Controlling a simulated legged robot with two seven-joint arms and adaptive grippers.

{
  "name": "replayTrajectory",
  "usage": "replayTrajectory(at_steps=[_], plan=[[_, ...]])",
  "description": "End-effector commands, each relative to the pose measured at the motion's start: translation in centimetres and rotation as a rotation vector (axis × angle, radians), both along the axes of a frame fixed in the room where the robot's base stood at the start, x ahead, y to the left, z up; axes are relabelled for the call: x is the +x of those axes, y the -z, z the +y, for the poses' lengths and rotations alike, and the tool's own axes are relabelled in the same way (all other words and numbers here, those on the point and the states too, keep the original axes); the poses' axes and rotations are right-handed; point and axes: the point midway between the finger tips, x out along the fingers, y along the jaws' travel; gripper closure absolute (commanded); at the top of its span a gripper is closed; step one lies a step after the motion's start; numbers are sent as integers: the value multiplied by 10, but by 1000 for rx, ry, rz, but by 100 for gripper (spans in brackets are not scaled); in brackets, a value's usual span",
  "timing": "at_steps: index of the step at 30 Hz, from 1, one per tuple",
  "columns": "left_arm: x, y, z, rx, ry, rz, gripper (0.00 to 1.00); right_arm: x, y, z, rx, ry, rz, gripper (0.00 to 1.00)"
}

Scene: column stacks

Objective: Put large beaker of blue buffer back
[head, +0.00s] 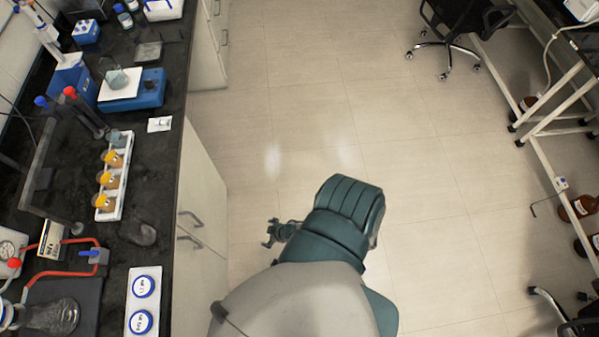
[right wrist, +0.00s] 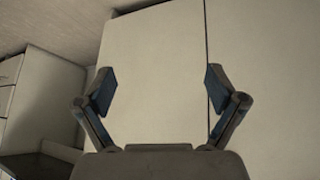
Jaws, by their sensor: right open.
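A glass beaker (head: 116,79) with pale bluish-grey contents stands on the white top plate of a blue stirrer (head: 136,97) on the dark bench at the left. I cannot tell for sure that it is the large beaker of blue buffer. My right gripper (head: 268,233) is open and empty over the floor, beside the bench and well apart from the beaker. In the right wrist view, its two spread fingers (right wrist: 160,90) face pale cabinet doors, with nothing between them. My left gripper is not in view.
A white rack (head: 109,207) with orange-topped bottles stands on the bench. A glass flask (head: 52,316) and a white tray with blue-lidded containers (head: 143,299) are nearer. Cabinet doors (head: 195,200) front the bench. The floor is clear to the wheeled chair (head: 443,45).

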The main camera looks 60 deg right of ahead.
Motion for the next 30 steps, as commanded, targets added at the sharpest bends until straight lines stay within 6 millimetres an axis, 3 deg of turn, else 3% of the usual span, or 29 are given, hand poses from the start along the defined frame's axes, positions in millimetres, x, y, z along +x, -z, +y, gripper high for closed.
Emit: replayTrajectory(at_steps=[1,3,6,9,12,16,30], plan=[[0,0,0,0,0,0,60,-42,29,-2,-15,24,93,6],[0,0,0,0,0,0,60,-97,59,-4,-35,43,206,6],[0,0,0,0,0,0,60,-165,86,0,-50,59,343,6],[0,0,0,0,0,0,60,-218,100,6,-57,66,443,6],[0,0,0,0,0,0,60,-248,106,10,-59,68,500,6],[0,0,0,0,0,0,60,-260,107,12,-60,69,524,6],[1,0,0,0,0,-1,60,-259,107,12,-60,68,522,6]])
